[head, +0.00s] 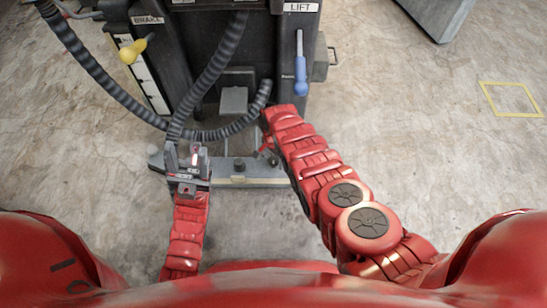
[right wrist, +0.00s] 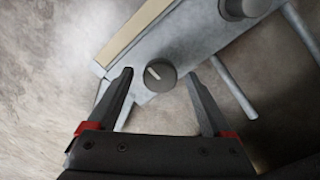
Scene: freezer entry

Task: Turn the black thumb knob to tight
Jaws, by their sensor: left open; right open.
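A dark round knob with a short pale line (right wrist: 161,76) sits near the corner of a grey metal plate (right wrist: 181,50) in the right wrist view. The line runs diagonally. My right gripper (right wrist: 158,74) is open, with one finger on each side of the knob and gaps left and right. In the head view my right arm hides its gripper. A small dark knob (head: 239,165) shows on the plate there; I cannot tell if it is the same one. My left gripper (head: 188,156) is open at the plate's left part.
A second, taller grey knob (right wrist: 241,6) and thin rods (right wrist: 236,88) lie close to my right gripper. A black machine with a yellow BRAKE handle (head: 134,50), a blue LIFT handle (head: 301,75) and ribbed hoses (head: 215,62) stands behind.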

